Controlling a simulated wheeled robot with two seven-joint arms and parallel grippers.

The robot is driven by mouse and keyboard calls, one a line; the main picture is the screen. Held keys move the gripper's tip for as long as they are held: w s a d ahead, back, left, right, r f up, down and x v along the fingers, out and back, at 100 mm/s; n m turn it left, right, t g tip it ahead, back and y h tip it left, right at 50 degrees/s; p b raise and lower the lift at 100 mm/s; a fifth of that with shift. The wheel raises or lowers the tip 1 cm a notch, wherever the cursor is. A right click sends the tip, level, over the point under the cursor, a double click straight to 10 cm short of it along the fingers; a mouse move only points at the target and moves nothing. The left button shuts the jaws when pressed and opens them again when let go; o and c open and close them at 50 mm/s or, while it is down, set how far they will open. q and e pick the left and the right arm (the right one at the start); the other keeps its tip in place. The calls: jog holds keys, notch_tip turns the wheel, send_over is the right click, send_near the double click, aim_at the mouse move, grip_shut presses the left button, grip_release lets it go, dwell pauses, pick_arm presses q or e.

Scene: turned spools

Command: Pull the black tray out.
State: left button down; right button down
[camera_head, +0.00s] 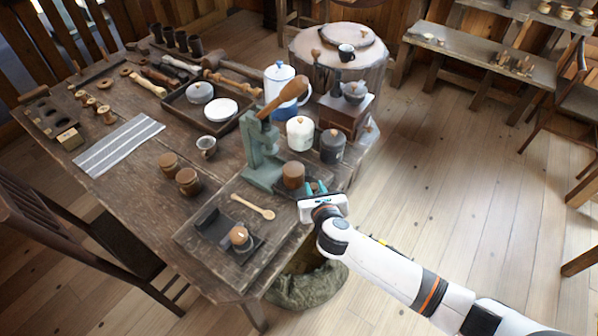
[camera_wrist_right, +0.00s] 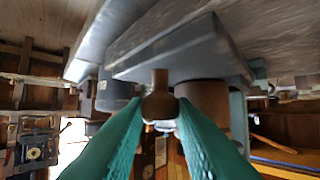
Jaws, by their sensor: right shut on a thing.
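A wooden knob (camera_wrist_right: 158,97) sits between the teal fingertips of my right gripper (camera_wrist_right: 160,112) in the right wrist view. The fingers are shut on it. Just behind the knob is a dark grey flat body (camera_wrist_right: 165,58), which looks like the black tray; whether the knob joins it is hard to see. In the head view my right gripper (camera_head: 316,187) is at the table's right edge, beside a round wooden pot (camera_head: 293,175). There the gripper hides the knob, and I cannot make out the tray clearly. My left gripper is out of view.
A green press (camera_head: 262,155), a dark canister (camera_head: 332,146) and a white canister (camera_head: 300,133) stand close to my right gripper. A wooden spoon (camera_head: 253,206) lies on the table's front corner. The floor (camera_head: 450,180) to the right is free.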

jog(key=shift+s+d+r, duration=0.1)
jog(key=shift+s+d, duration=0.35)
jog(key=shift+d, duration=0.15)
jog(key=c, duration=1.2)
grip_release()
jog(key=shift+s, duration=0.1)
jog(key=v, duration=1.1)
jog(key=shift+s, duration=0.3)
jog(key=shift+r, duration=0.15)
